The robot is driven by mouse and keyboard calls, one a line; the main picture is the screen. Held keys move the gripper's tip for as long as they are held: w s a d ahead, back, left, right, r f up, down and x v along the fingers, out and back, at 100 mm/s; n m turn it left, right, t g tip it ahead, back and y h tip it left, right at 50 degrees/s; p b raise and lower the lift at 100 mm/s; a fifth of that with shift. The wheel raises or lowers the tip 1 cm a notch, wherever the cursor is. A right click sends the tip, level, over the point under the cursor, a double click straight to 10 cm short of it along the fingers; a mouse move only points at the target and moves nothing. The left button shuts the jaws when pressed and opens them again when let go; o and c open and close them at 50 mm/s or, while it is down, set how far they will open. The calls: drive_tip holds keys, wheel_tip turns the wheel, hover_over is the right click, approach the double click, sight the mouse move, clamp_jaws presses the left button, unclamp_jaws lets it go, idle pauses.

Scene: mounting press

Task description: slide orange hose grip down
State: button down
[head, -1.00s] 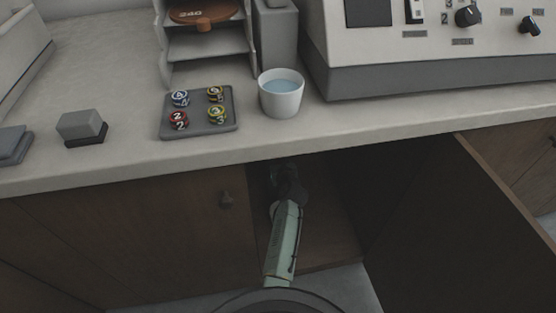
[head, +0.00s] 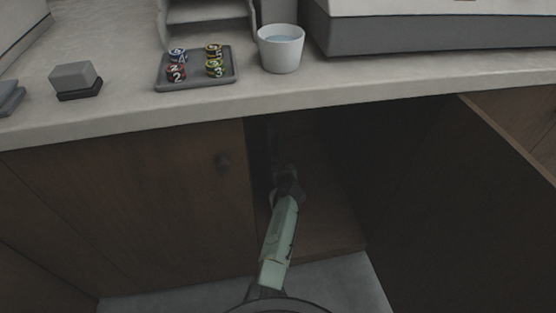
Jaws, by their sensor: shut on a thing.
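My arm reaches into the dark open cabinet (head: 325,215) under the counter. My gripper (head: 284,172) is at the far end of the arm, inside the cabinet and well below the counter edge. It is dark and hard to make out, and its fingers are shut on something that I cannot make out. No orange hose grip or hose is distinguishable in the head view; the shadow and my own arm hide that spot.
The open cabinet door (head: 465,215) stands to the right of my arm, and a closed door (head: 130,205) is on the left. The counter (head: 120,115) overhangs the opening. On it are a cup of water (head: 281,55), a tray with numbered pieces (head: 210,84) and a grey block (head: 75,75).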

drive_tip(key=shift+f, duration=0.7)
drive_tip(key=shift+a, duration=0.1)
drive_tip(key=c, duration=1.7)
unclamp_jaws()
drive_tip(key=shift+f, duration=0.15)
drive_tip(key=shift+o, duration=1.3)
drive_tip(key=shift+r, duration=0.2)
wheel_tip(320, 180, up, 10)
drive_tip(key=shift+s+f, duration=0.1)
